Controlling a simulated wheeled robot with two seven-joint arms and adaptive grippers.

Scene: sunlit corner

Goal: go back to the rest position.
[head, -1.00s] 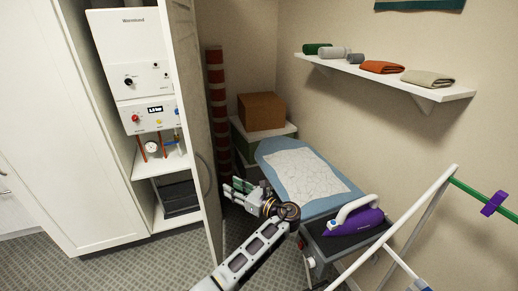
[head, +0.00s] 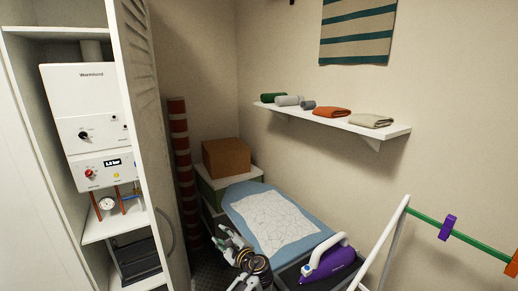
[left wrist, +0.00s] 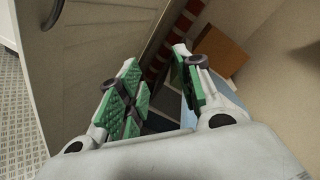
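My left gripper (head: 228,238) shows low in the middle of the head view, in front of the ironing board's left edge. In the left wrist view its two green-padded fingers (left wrist: 158,82) stand wide apart with nothing held between them. The gripper is open and empty. My left arm comes up from the bottom edge and is mostly cut off. My right gripper is in neither view.
An ironing board (head: 237,196) with a white patterned cloth (head: 272,222) and a purple iron (head: 334,263) lies close by. An open cabinet door (head: 158,150) stands left, a striped roll (head: 181,150) behind it. A drying rack (head: 383,240) stands right.

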